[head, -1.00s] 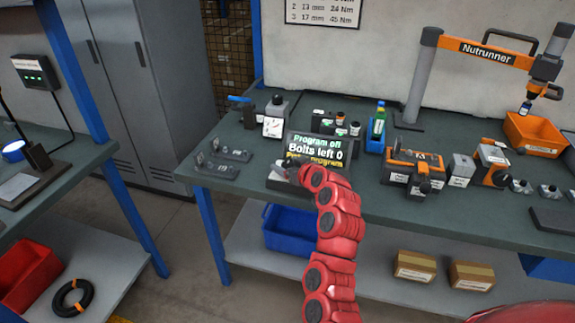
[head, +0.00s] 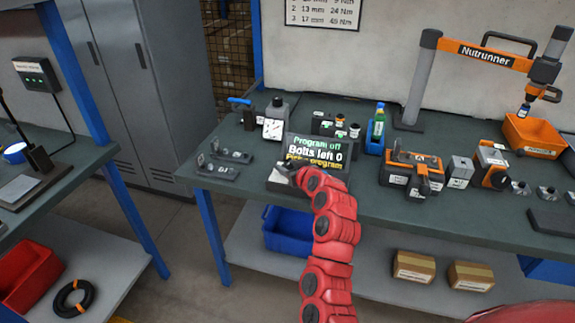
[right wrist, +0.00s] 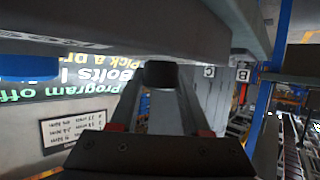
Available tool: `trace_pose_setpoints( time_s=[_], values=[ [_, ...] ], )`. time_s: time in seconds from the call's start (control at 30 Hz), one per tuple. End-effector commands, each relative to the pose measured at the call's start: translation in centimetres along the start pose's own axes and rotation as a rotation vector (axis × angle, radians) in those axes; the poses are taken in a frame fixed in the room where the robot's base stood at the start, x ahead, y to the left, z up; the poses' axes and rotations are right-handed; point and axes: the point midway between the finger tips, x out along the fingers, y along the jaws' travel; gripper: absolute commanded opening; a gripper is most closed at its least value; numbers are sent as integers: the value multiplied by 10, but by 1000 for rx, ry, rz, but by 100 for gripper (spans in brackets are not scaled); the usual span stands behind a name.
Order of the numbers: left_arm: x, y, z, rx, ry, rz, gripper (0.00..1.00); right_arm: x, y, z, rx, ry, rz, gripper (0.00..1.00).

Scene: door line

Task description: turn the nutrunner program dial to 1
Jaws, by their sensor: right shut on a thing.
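The display (head: 318,148) stands near the front edge of the bench and reads "Program off", "Bolts left 0" and a yellow line about picking a program. It shows upside down in the right wrist view (right wrist: 60,82). My right gripper (head: 287,172) is at the display's lower left. In the right wrist view my fingers (right wrist: 160,85) close around a dark, blocky knob (right wrist: 160,73), which looks like the program dial. Its pointer and numbers are not visible, and my gripper hides it in the head view. My left gripper is not in view.
The orange Nutrunner arm (head: 490,53) stands at the back right above an orange bin (head: 533,136). A blue bin (head: 289,231) sits on the shelf below.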

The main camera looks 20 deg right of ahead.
Motion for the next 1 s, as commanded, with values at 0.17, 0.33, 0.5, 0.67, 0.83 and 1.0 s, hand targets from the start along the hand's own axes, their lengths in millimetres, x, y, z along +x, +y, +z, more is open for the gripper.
trace_pose_setpoints(
  time_s=[0.17,0.33,0.5,0.67,0.83,1.0],
  values=[
    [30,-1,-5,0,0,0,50,-2,-3,-5,33,-6,84,0],
    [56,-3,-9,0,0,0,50,-3,-3,-7,81,-5,206,0],
    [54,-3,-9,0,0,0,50,1,-4,-1,130,1,333,0],
    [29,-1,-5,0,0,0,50,4,-3,4,175,7,439,0],
    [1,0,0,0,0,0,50,3,-2,5,213,6,523,0],
    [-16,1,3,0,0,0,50,2,-1,2,237,5,577,0]
  ],
)
